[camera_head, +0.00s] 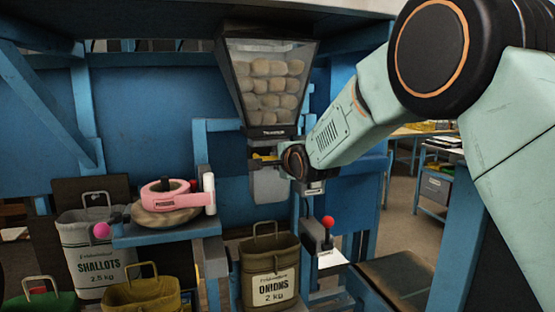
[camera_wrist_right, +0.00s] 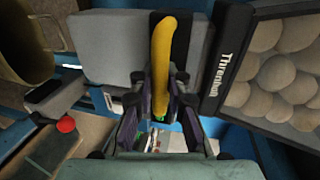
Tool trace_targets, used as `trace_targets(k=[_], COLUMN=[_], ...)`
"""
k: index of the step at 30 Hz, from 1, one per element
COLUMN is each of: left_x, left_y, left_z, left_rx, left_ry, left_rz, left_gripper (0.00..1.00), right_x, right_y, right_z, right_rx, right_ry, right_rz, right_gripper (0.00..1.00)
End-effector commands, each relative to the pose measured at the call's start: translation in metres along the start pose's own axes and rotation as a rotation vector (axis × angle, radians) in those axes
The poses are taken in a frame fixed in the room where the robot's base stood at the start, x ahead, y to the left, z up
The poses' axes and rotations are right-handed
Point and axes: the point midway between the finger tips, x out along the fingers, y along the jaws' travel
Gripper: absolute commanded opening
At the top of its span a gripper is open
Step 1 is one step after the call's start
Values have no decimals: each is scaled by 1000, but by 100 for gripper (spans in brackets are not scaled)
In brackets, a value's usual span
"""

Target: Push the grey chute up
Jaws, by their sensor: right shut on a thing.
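The grey chute (camera_head: 269,186) hangs below the hopper, above the brown onions sack (camera_head: 269,272). It shows as a grey block in the right wrist view (camera_wrist_right: 104,47). A yellow handle (camera_head: 264,158) sticks out at the chute's top. In the right wrist view the yellow handle (camera_wrist_right: 164,48) runs between the fingers of my right gripper (camera_wrist_right: 161,95). My right gripper (camera_head: 283,161) is shut on it, and the arm comes in from the right. The wrist partly hides the grip in the head view. My left gripper is not in view.
The hopper (camera_head: 265,85) holds several round pale onions. A red-knobbed lever (camera_head: 328,222) stands right of the onions sack. A pink tool (camera_head: 168,196) lies on a blue shelf at left. A grey shallots sack (camera_head: 97,250) and an olive sack (camera_head: 140,295) stand lower left.

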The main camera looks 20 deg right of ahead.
Motion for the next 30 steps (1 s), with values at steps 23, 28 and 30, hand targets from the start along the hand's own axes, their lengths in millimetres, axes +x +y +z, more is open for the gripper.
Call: trace_targets(k=[23, 28, 30], left_x=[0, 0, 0], left_y=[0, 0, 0], left_z=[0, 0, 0], left_rx=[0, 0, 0], left_ry=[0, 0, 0], left_rz=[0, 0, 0], left_gripper=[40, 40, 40], right_x=[-8, -31, -42], right_y=[-5, -5, -5], right_z=[0, 0, 0], right_rx=[0, -1, -1], right_ry=[0, 0, 0], right_rz=[-10, -11, -10], right_gripper=[37, 37, 37])
